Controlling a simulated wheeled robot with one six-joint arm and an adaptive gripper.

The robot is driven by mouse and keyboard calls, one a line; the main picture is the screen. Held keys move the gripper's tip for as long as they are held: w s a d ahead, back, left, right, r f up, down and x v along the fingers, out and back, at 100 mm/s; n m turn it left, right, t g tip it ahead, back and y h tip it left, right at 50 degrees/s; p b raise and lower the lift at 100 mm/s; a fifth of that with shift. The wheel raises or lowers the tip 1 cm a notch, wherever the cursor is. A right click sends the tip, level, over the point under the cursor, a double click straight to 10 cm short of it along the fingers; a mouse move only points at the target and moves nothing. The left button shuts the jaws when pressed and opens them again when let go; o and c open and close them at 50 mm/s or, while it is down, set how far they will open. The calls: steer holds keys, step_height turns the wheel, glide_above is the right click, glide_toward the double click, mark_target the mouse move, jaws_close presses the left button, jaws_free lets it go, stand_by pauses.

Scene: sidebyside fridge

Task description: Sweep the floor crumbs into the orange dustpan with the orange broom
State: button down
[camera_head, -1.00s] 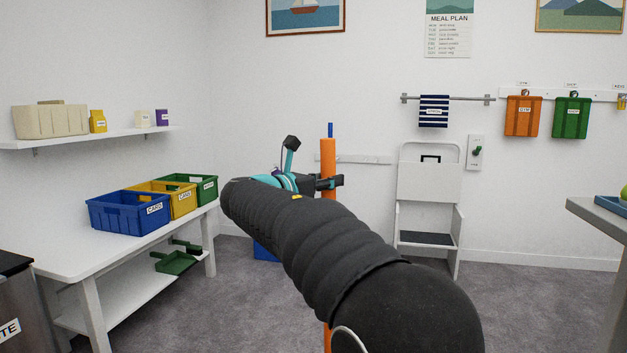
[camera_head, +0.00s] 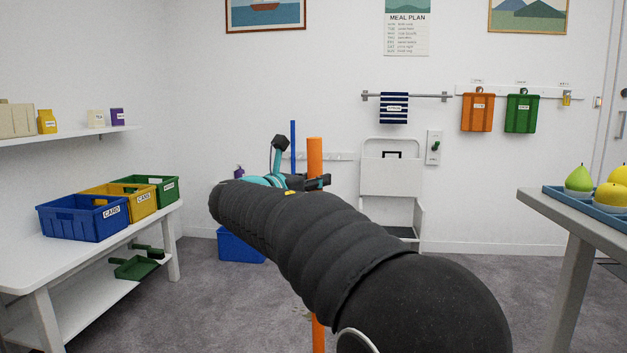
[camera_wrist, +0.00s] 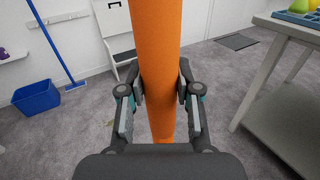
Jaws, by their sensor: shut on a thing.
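The orange broom's thick handle (camera_head: 315,160) stands upright in the head view, and its lower part shows below my arm. My gripper (camera_head: 318,182) is shut around this handle. In the wrist view the handle (camera_wrist: 160,70) runs between the two fingers of my gripper (camera_wrist: 160,90). The broom's head is out of view. An orange dustpan (camera_head: 477,112) hangs on the wall rail at the right, left of a green one. The floor crumbs are not clearly seen; a faint pale speck lies on the carpet left of the gripper in the wrist view.
A blue bucket (camera_head: 240,245) and a blue broom (camera_wrist: 60,50) stand by the back wall. A white step stool (camera_head: 391,185) leans there too. A white bench (camera_head: 30,268) with bins is left; a grey table (camera_head: 560,215) is right. Grey floor lies open between.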

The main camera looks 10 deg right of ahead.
steer(key=shift+f+b, duration=0.65)
steer(key=shift+f, duration=0.6)
steer(key=shift+a, duration=0.1)
steer(key=shift+w+a, duration=0.35)
steer(key=shift+a, duration=0.55)
steer(key=shift+w+a, duration=0.3)
steer(key=shift+a, duration=0.55)
steer(key=shift+w+a+r, duration=0.1)
steer(key=shift+w+a, duration=0.1)
steer(key=shift+a, duration=0.4)
steer(key=shift+w+a+r, duration=0.1)
steer(key=shift+w+a, duration=0.15)
steer(key=shift+a, duration=0.35)
steer(key=shift+w+a, duration=0.2)
steer(key=shift+a, duration=0.5)
steer(key=w+a, duration=0.2)
steer(key=a, duration=0.5)
steer(key=shift+w+f, duration=0.25)
steer(key=shift+w, duration=0.05)
